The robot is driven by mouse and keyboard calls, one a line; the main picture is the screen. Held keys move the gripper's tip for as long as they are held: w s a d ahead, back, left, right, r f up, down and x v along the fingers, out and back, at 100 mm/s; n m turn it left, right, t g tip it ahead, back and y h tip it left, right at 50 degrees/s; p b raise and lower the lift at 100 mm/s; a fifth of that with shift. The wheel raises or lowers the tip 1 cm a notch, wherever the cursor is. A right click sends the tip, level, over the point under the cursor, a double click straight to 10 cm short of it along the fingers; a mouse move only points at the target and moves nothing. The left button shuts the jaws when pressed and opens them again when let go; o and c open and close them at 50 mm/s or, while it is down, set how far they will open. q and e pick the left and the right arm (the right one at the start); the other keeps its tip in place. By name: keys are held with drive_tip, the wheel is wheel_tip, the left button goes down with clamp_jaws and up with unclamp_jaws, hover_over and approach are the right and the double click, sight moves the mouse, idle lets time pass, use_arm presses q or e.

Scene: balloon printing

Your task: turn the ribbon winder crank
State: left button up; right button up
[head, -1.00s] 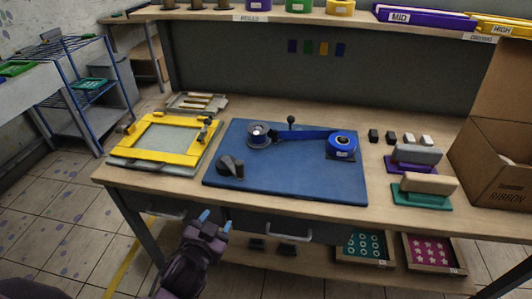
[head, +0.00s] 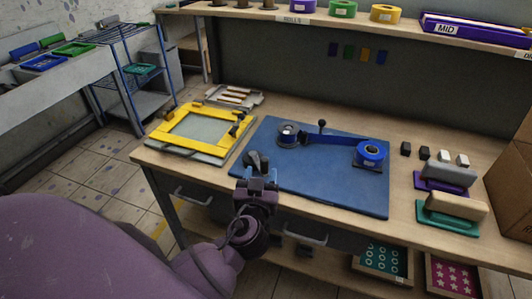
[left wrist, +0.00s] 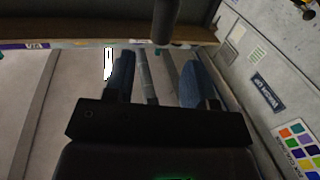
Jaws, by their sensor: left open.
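The ribbon winder is on a blue board (head: 330,192) on the workbench. A spool (head: 287,133) sits at its back left, and a dark crank with an upright black knob (head: 322,125) stands just right of it. Blue ribbon runs from the spool to a blue roll (head: 370,153). A dark grey piece (head: 254,160) lies at the board's left, partly behind my left gripper (head: 257,175). That gripper is open at the board's front left edge, apart from the knob. Its blue fingers (left wrist: 160,82) also show spread in the left wrist view. My right gripper is out of view.
A yellow frame (head: 171,145) lies left of the board. A purple-based block (head: 442,183) and a teal-based block (head: 452,211) stand to the right, with small black and white blocks behind. A shelf (head: 260,17) with rolls crosses above. A drawer handle (head: 306,239) juts below.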

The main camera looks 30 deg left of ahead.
sight(264, 163)
use_arm(q)
drive_tip(key=p+x, duration=0.1)
drive_tip(key=x, duration=0.5)
drive_tip(key=shift+w+a, duration=0.2)
drive_tip(key=shift+w, duration=0.1)
drive_tip(key=shift+w+a, duration=0.25)
drive_tip(key=shift+w, duration=0.35)
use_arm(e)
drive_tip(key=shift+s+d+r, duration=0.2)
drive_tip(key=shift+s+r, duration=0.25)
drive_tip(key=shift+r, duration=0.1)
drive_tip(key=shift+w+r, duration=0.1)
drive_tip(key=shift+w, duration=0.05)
use_arm(q)
clamp_jaws()
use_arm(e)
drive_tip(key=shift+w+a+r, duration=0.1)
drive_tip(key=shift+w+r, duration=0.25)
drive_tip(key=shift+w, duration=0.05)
